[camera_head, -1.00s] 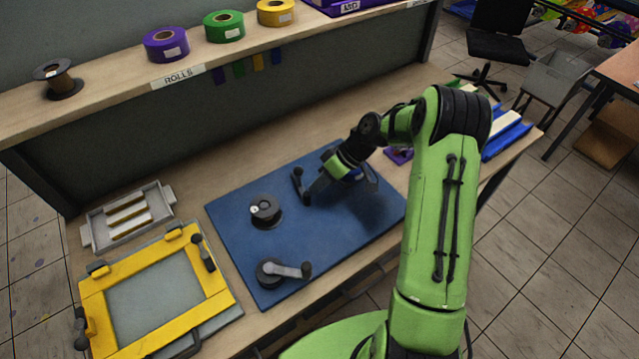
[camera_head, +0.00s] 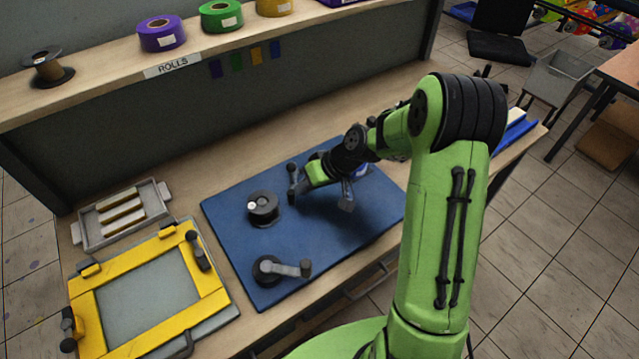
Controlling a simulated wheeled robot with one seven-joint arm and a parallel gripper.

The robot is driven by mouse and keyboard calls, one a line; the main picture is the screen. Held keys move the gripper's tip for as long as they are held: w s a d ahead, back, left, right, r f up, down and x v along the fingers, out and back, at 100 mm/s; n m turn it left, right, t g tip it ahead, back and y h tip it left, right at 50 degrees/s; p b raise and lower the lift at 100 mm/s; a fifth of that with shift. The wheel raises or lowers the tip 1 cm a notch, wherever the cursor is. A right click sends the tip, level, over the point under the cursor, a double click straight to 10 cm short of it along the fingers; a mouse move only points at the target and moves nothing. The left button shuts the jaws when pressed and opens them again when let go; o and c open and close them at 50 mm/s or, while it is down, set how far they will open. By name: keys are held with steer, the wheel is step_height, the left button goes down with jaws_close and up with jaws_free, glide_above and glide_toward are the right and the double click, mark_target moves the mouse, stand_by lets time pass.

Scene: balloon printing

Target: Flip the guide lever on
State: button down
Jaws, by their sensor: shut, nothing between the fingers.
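A black upright lever (camera_head: 293,179) stands near the far left part of the blue board (camera_head: 240,250). A second, crank-like lever with a grey arm (camera_head: 285,269) sits at the board's near left corner, its arm pointing right. I cannot tell for sure which is the guide lever. A black spool (camera_head: 263,208) stands between them. My gripper (camera_head: 346,203) is just right of the upright lever, low over the board, with its dark fingers pointing down. It is shut and empty. Its green part is close beside the lever; whether they touch is not clear.
A yellow frame (camera_head: 84,320) with dark clamps lies at the left, with a grey tray (camera_head: 161,208) behind it. The board's near middle is clear.

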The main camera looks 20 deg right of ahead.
steer(key=shift+a+m+t+b, duration=0.3)
steer(key=shift+a+m, duration=0.2)
steer(key=shift+a, duration=0.6)
